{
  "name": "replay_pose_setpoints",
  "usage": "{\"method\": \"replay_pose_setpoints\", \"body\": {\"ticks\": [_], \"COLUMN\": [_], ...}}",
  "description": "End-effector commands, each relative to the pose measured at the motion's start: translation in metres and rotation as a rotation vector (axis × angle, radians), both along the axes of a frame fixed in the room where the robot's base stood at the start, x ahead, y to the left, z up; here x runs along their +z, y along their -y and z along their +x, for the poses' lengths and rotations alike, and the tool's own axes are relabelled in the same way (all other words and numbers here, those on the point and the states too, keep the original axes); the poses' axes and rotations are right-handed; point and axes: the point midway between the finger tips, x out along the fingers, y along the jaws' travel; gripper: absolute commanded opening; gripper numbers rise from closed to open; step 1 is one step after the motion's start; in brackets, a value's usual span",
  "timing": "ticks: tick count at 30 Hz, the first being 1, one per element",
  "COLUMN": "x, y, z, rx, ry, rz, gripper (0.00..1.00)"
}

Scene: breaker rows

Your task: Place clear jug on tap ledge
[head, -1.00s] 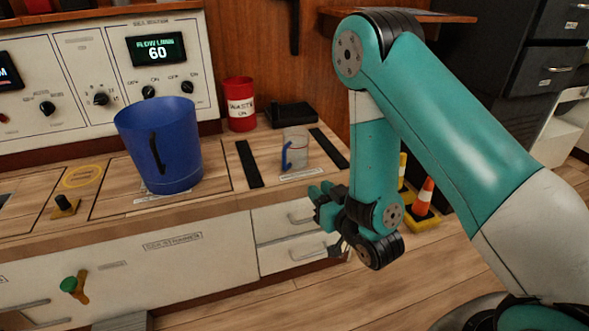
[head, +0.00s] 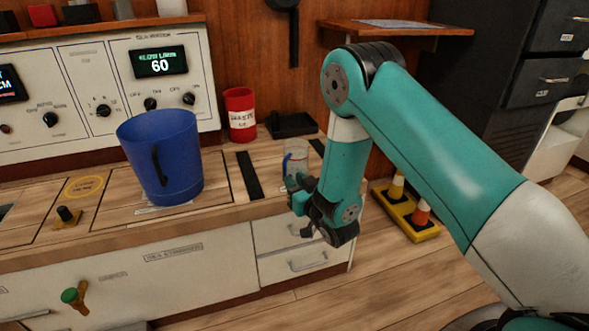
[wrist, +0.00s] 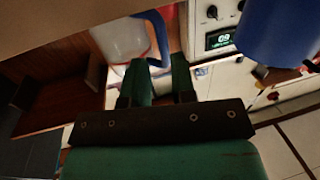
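The clear jug (head: 299,151), with a blue handle, stands upright on the right part of the wooden bench, partly hidden behind my arm in the head view. My gripper (head: 297,188) is in front of the jug in that view. In the wrist view the jug (wrist: 118,38) is at the top left, its blue handle just beyond my fingertips. The gripper (wrist: 160,72) shows two green fingers with a gap between them, empty. Whether a finger touches the handle cannot be told. I cannot identify the tap ledge with certainty.
A large blue jug (head: 178,175) stands left on the bench (head: 225,212). A red labelled cup (head: 240,112) and a black tray (head: 291,124) are behind. A wooden shelf (head: 345,31) is on the wall. Cones on a yellow base (head: 408,228) stand on the floor at right.

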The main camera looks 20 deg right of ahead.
Motion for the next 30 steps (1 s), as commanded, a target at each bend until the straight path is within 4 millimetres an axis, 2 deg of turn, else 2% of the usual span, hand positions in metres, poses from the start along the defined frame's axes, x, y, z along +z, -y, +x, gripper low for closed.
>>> {"method": "replay_pose_setpoints", "body": {"ticks": [4, 8, 12, 22, 25, 30], "x": [-0.002, -0.005, 0.001, -0.002, -0.002, -0.002], "y": [-0.003, -0.010, -0.014, -0.014, -0.014, -0.014], "z": [0.010, 0.031, 0.047, 0.053, 0.053, 0.053], "rx": [0.001, 0.002, 0.003, 0.000, 0.000, 0.000], "ry": [0.002, 0.004, -0.001, 0.000, 0.000, 0.000], "rz": [0.000, 0.000, -0.002, 0.000, 0.000, 0.000], "gripper": [0.24, 0.24, 0.24, 0.24, 0.01, 0.00]}}
